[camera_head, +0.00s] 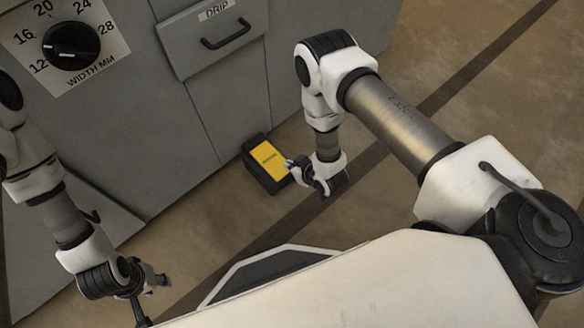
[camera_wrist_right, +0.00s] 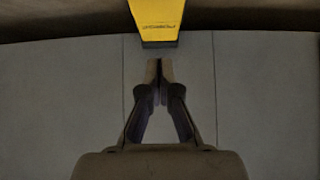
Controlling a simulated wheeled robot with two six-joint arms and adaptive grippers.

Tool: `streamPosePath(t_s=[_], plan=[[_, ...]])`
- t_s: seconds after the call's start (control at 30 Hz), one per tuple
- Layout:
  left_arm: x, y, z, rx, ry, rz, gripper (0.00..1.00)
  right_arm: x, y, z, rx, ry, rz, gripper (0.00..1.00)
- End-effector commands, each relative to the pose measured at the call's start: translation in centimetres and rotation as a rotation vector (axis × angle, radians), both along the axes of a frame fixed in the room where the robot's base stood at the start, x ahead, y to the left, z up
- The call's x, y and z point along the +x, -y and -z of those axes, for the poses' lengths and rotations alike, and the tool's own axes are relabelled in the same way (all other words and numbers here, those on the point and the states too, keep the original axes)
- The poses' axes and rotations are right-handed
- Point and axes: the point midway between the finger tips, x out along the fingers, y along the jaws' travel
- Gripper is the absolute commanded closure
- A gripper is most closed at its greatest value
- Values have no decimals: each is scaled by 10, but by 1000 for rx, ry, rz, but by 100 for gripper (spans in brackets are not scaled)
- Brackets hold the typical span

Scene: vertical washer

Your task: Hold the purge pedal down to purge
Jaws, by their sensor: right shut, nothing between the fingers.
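The purge pedal (camera_head: 267,158) is a yellow plate with dark lettering in a black housing on the floor, against the grey machine's base. It also shows at the top of the right wrist view (camera_wrist_right: 157,18). My right gripper (camera_head: 290,164) is at the pedal's right edge in the head view. In the right wrist view its fingertips (camera_wrist_right: 160,68) are together and empty, with a small gap in the picture to the pedal's dark edge. I cannot tell whether they touch it or whether the pedal is pressed. My left gripper (camera_head: 160,281) is at the lower left, away from the pedal.
The grey machine (camera_head: 130,130) fills the upper left, with a width dial (camera_head: 71,45) and a drip drawer (camera_head: 213,38) with a dark handle.

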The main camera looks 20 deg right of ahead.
Motion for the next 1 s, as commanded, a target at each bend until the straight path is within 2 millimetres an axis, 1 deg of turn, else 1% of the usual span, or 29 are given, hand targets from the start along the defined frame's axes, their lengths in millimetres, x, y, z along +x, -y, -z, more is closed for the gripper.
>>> streamPosePath(t_s=[0.03, 0.3, 0.33, 0.43, 0.5, 0.6, 0.9, 0.97, 1.0], plan=[[0, 0, 11, 0, 0, 0, 63, 8, -3, 13, 1, 4, -1, 100], [0, 0, 37, 0, 0, 0, 63, 47, -17, 56, 0, 2, -1, 100], [0, 0, 41, 0, 0, 0, 63, 44, -16, 64, 0, -2, 1, 100], [0, 0, 48, 0, 0, 0, 63, 44, -16, 78, 0, -1, 1, 100], [0, 0, 50, 0, 0, 0, 63, 44, -16, 84, 1, 0, 1, 100], [0, 0, 51, 0, 0, 0, 63, 44, -16, 88, -1, 0, 1, 100], [0, 0, 51, 0, 0, 0, 63, 44, -16, 88, -1, 0, 1, 100], [0, 0, 53, 0, 0, 0, 63, 44, -15, 91, -1, -1, 1, 100], [0, 0, 55, 0, 0, 0, 63, 43, -15, 96, 0, -1, 1, 100]])
